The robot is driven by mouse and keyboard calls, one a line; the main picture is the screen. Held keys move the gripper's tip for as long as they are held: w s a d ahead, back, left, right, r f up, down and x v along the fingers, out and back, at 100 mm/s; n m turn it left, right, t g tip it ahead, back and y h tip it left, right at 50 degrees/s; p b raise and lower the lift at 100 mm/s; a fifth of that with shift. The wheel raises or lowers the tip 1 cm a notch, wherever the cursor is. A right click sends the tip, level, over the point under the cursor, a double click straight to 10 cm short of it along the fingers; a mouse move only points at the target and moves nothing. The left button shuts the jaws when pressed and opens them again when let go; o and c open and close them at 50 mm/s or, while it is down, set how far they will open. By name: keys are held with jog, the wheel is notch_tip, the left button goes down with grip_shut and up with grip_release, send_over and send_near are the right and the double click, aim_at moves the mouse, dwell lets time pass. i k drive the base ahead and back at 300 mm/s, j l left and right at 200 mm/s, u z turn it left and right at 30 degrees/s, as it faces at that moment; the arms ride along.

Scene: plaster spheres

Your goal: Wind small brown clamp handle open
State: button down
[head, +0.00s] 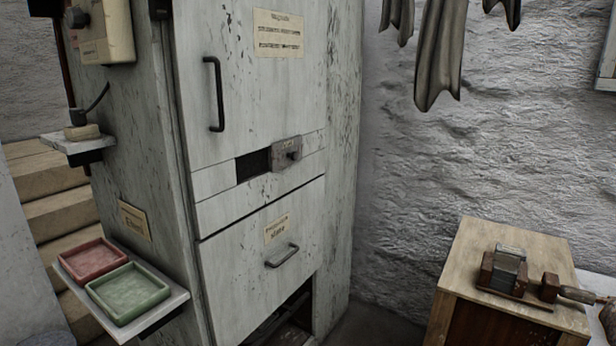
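The wooden stand (460,262) is against the rough wall. A tall grey cabinet (240,90) fills the middle. A side shelf (177,301) holds a red tray (93,259) and a green tray (128,292). Grey cloths (441,50) hang above.

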aim_at(583, 296)
jog(key=k+l+z, duration=0.3)
jog(key=l, duration=0.75)
jog(key=l+z, duration=0.35)
jog(key=l, duration=0.7)
jog(key=i+j+z, duration=0.5)
jog(key=j, duration=0.15)
jog(key=i+j+z, duration=0.25)
jog(key=j, duration=0.15)
jog(key=j+z, duration=0.25)
jog(key=j, duration=0.15)
jog(key=i, duration=0.05)
